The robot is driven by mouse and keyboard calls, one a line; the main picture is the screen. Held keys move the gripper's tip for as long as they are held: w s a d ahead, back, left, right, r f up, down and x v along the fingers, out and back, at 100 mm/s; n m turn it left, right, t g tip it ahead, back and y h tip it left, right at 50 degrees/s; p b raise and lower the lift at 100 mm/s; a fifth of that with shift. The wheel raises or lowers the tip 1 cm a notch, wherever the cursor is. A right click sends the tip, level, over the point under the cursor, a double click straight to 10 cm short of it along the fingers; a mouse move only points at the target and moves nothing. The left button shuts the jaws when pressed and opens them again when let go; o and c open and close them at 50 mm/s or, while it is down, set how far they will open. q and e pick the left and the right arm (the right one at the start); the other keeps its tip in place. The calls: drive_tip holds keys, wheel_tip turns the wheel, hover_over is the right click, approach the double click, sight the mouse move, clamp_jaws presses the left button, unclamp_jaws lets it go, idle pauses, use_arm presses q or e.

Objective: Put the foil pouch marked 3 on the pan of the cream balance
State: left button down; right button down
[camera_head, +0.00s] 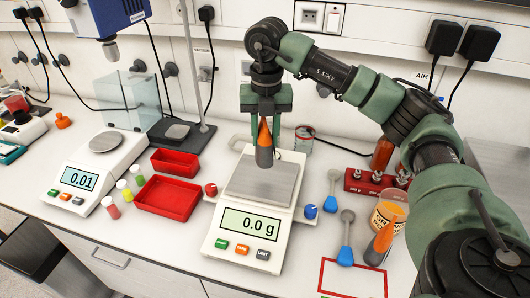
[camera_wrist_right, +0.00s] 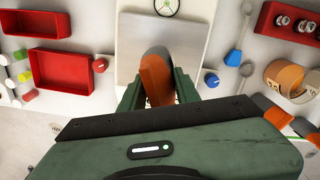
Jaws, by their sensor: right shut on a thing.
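My right gripper (camera_head: 265,118) is shut on an orange and grey foil pouch (camera_head: 264,150), held upright over the steel pan (camera_head: 281,183) of the middle, cream-white balance (camera_head: 230,245). The balance display reads 0.0 g. In the right wrist view the pouch (camera_wrist_right: 157,75) sits between the fingers, with the pan (camera_wrist_right: 130,42) beyond it. No number is readable on the pouch. My left gripper is not in view.
Another balance (camera_head: 82,180), reading 0.01, stands at the left with small coloured vials beside it. Red trays (camera_head: 170,198) lie between the balances. Blue-ended spoons (camera_head: 346,240), a red weight block (camera_head: 365,183) and a red outlined rectangle (camera_head: 352,291) are at the right.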

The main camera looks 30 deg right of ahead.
sight(265, 154)
wheel_tip(265, 154, down, 5)
drive_tip(key=shift+r+p, duration=0.1)
drive_tip(key=shift+p, duration=0.45)
drive_tip(key=shift+f, duration=0.5)
drive_tip(key=shift+f, duration=0.1)
drive_tip(key=c, duration=1)
unclamp_jaws()
